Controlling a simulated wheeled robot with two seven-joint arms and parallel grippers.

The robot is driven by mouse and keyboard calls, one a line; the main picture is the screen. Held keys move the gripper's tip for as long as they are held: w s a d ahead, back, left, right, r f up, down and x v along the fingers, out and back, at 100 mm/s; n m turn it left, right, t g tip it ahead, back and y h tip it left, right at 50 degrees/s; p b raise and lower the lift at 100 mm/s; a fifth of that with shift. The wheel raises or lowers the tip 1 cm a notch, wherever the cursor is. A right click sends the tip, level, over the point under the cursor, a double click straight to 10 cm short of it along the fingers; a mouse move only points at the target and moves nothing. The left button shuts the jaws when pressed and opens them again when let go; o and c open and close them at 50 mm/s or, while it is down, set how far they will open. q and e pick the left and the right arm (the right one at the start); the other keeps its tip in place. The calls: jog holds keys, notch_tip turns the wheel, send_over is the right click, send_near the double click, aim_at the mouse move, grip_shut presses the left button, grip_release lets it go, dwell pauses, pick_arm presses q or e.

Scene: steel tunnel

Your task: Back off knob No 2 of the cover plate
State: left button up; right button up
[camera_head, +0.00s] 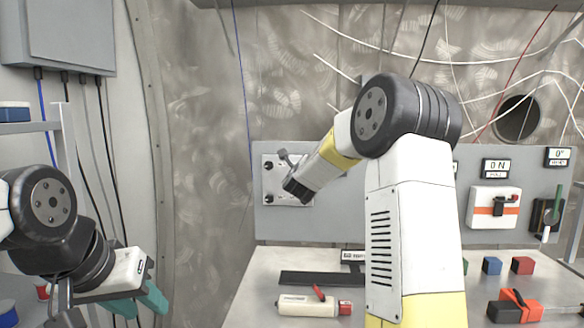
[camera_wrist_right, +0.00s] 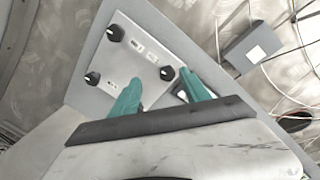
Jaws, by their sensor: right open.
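The pale cover plate (camera_head: 272,193) is fixed on the grey wall panel at centre left of the head view. In the right wrist view the cover plate (camera_wrist_right: 128,60) shows three black knobs: an upper one (camera_wrist_right: 115,33), a left one (camera_wrist_right: 92,78) and a right one (camera_wrist_right: 167,73). Its small labels are too small to read. My right gripper (camera_wrist_right: 160,78) is open, with the right knob near and between its fingertips; I cannot tell if they touch. In the head view its wrist covers part of the plate. My left gripper (camera_head: 149,307) is open and empty at lower left.
A bench (camera_head: 258,273) below the panel holds a cream tool with a red lever (camera_head: 308,306), a dark bar (camera_head: 320,279), coloured blocks and an orange-black item (camera_head: 515,306). A switch box (camera_head: 493,207) is on the panel at right. Loose cables hang above.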

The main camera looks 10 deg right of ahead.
jog(key=w+d+m, duration=0.1)
jog(key=w, duration=0.2)
jog(key=w+d+m+h, duration=0.1)
jog(key=w+d, duration=0.1)
jog(key=w, duration=0.1)
jog(key=w+d+f+m, duration=0.1)
jog(key=w, duration=0.2)
jog(key=shift+w+d+h, duration=0.15)
jog(key=shift+w+h, duration=0.1)
jog(key=shift+h, duration=0.05)
grip_shut()
